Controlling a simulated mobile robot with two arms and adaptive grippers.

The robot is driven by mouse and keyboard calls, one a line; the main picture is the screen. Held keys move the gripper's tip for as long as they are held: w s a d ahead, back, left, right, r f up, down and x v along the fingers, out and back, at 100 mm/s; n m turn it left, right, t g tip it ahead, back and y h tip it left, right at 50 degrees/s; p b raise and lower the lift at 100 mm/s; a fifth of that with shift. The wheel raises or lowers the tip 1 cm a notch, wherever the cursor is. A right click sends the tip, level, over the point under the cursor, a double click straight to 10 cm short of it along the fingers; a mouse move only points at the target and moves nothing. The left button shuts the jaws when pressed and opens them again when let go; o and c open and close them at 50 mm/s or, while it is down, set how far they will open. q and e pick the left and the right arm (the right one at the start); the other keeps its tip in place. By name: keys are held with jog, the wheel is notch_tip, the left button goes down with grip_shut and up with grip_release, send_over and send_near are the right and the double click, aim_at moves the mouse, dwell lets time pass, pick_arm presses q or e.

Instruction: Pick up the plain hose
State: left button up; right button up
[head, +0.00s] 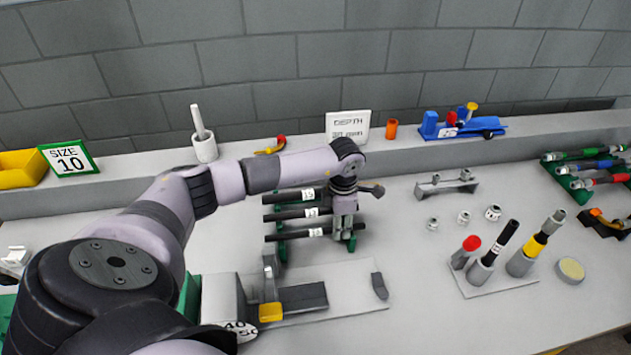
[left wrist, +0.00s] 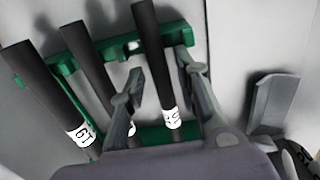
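Three black hoses without coloured bands lie side by side on a green rack: a far one (head: 293,196), a middle one (head: 290,214) and a near one (head: 290,235). Each has a white label. My left gripper (head: 345,230) points down at the right ends of these hoses. In the left wrist view its two fingers (left wrist: 165,78) are apart, with one black hose (left wrist: 152,45) between them near its label. I cannot tell whether they touch it. The other two hoses (left wrist: 88,58) (left wrist: 45,90) lie to the left. My right gripper is not in view.
A grey crimper-like fixture (head: 300,298) stands in front of the rack. A holder plate (head: 500,285) with upright hose pieces is at the right. Banded hoses (head: 590,165) lie on a rack at the far right. A depth sign (head: 348,126) stands on the back ledge.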

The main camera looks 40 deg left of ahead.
pick_arm(q)
grip_shut()
jog(key=shift+r, duration=0.1)
dwell(0.4)
